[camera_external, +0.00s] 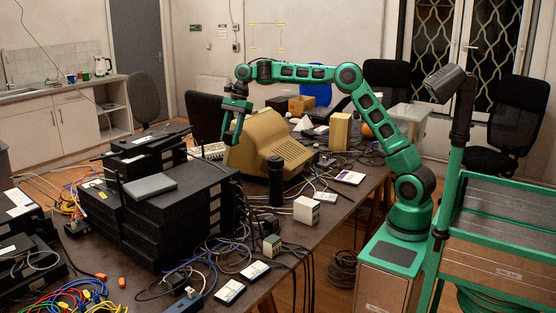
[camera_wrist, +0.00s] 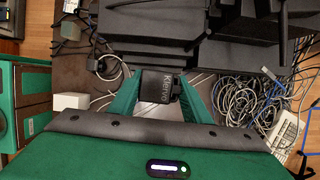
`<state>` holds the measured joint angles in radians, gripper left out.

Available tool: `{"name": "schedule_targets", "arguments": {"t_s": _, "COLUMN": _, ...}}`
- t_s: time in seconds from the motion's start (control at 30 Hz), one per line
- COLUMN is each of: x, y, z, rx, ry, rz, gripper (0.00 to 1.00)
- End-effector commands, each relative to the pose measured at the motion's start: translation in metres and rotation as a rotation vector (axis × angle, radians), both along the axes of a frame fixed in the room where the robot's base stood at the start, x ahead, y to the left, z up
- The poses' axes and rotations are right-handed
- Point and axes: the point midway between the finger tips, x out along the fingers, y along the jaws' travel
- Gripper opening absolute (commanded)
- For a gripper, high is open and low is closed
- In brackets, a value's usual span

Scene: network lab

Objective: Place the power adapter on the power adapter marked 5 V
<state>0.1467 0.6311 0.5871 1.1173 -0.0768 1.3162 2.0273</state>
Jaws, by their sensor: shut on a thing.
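My gripper (camera_wrist: 160,78) is shut on a small black power adapter (camera_wrist: 164,88) with white lettering that looks like "Kiervo". The adapter sits between the two green fingers. In the external view my gripper (camera_external: 232,138) hangs fingers down, between the black equipment stack and the beige monitor; the held adapter is hard to make out there. Small blocks lie on the table front, among them a dark one (camera_external: 176,281) and a pale one (camera_external: 271,245). I cannot read a 5 V mark on any of them.
Black equipment boxes (camera_external: 165,212) are stacked at left. A beige monitor (camera_external: 270,143), a dark cylinder (camera_external: 276,182) and a white cube (camera_external: 306,210) stand to their right. Tangled cables (camera_wrist: 250,105) crowd the right of the wrist view. The table front is cluttered.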

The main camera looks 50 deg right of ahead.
Motion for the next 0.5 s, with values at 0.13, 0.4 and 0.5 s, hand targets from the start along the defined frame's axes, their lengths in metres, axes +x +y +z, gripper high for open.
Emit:
{"name": "schedule_targets", "arguments": {"t_s": 0.13, "x": -0.009, "y": 0.067, "z": 0.001, "rx": -0.002, "ry": -0.001, "rz": 0.014, "gripper": 0.17}}
{"name": "schedule_targets", "arguments": {"t_s": 0.4, "x": -0.038, "y": 0.182, "z": 0.001, "rx": -0.004, "ry": -0.003, "rz": 0.026, "gripper": 0.17}}
{"name": "schedule_targets", "arguments": {"t_s": 0.5, "x": -0.055, "y": 0.224, "z": 0.0, "rx": -0.005, "ry": -0.003, "rz": 0.031, "gripper": 0.17}}
